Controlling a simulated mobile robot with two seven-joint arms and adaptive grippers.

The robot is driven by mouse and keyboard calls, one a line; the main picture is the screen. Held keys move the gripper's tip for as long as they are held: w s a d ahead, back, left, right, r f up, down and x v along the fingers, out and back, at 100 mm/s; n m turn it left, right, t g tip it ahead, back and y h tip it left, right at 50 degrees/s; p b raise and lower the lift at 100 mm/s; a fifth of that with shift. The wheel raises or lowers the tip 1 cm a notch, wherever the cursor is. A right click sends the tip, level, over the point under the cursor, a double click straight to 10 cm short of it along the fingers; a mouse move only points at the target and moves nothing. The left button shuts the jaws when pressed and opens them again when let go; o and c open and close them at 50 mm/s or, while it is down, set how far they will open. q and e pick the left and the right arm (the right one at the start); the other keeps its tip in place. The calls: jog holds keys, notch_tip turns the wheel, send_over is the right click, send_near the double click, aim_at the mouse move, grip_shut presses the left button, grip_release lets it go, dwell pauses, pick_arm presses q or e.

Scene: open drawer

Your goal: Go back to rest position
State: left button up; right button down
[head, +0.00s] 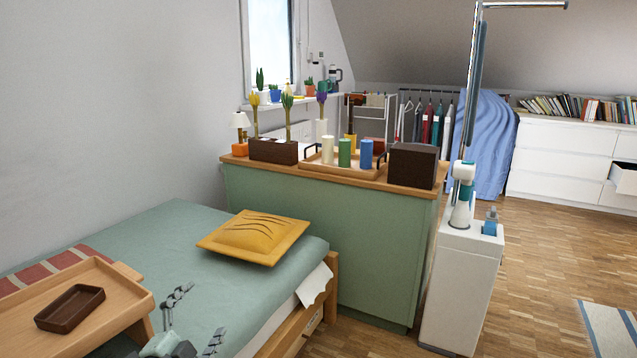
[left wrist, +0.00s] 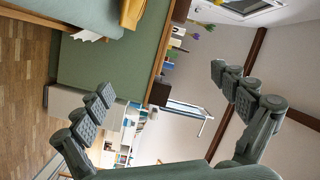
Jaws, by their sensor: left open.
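My left gripper (head: 196,318) is at the bottom of the head view, over the near edge of the bed (head: 165,235). Its two grey fingers are spread apart with nothing between them. The left wrist view also shows the open fingers (left wrist: 161,82) empty, in a sideways picture of the room. My right gripper is in neither view. A white dresser (head: 560,160) stands at the far right in the head view, with one drawer (head: 624,178) pulled out.
A wooden tray table (head: 105,305) with a dark dish (head: 70,308) is left of my gripper. A yellow cushion (head: 254,236) lies on the bed. A green cabinet (head: 320,240) and a white floor stand (head: 462,285) stand beyond. Wooden floor (head: 535,290) at right is mostly clear.

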pick_arm(q)
jog(key=s+a+f+n+g+y, duration=0.35)
jog(key=s+f, duration=0.25)
jog(key=f, duration=0.2)
jog(key=s+a+f+n+g+y, duration=0.25)
jog(key=s+f+n, duration=0.25)
jog(key=f, duration=0.4)
jog(key=s+d+f+n+g, duration=0.1)
jog(key=s+f+g, duration=0.3)
jog(key=s, duration=0.6)
jog(key=s+d+f+n+g+h, duration=0.1)
jog(key=s+d+f+n+g, duration=0.1)
jog(key=s+f, duration=0.6)
jog(key=s+n+g, duration=0.1)
jog(key=s+g, duration=0.1)
jog(key=shift+s+f+h, duration=0.2)
jog(key=shift+s+h, duration=0.1)
jog(key=shift+s, duration=0.1)
